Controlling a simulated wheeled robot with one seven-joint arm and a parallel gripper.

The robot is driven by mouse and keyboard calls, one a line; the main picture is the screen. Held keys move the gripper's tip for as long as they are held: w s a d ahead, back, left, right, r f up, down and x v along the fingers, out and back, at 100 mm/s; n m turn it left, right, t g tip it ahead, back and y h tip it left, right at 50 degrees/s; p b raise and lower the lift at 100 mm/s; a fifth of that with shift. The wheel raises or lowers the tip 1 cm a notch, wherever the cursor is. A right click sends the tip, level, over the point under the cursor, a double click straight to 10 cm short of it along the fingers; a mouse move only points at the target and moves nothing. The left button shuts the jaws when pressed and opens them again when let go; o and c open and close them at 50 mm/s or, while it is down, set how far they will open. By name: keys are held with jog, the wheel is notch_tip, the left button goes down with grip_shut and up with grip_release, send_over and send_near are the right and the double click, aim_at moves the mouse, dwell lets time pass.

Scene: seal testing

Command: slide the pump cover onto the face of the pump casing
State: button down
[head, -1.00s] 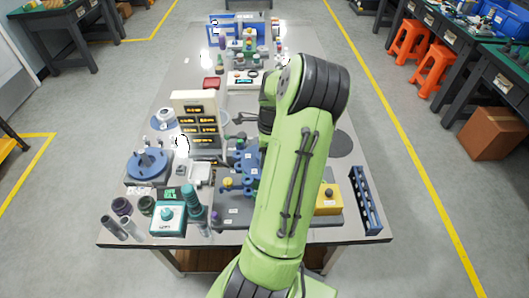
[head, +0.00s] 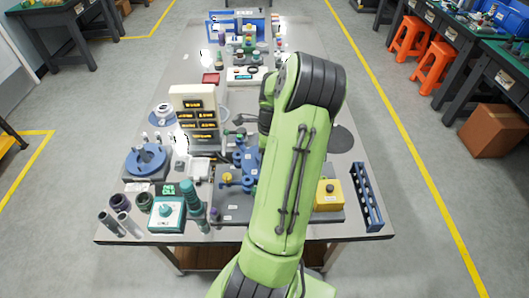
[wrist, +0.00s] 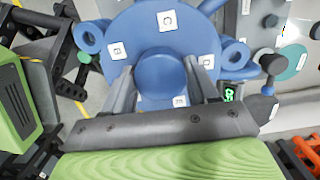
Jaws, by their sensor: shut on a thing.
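In the wrist view a round blue pump cover (wrist: 133,22) with ear-like lugs and small white labels fills the upper middle. My gripper (wrist: 162,80) is shut on its round blue centre knob, one grey finger on each side. In the head view the blue pump casing (head: 246,158) stands on a dark base plate (head: 230,206) at mid-bench, partly hidden behind my green arm. My gripper is hidden there. Whether the cover touches the casing cannot be told from these views.
A blue flanged part (head: 146,160) stands at the bench's left. A yellow box (head: 328,195) and a dark blue rack (head: 367,197) are at the right. A teal-topped device (head: 167,215) and tubes are at front left. A beige display block (head: 194,107) stands behind.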

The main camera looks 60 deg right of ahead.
jog(key=shift+f+b, duration=0.35)
jog(key=shift+f, duration=0.4)
dwell(1.1)
jog(key=shift+c, duration=1.1)
grip_release()
notch_tip(320, 180, up, 9)
jog(key=p, duration=0.8)
jog(key=shift+r, duration=0.15)
jog(key=shift+f, duration=0.2)
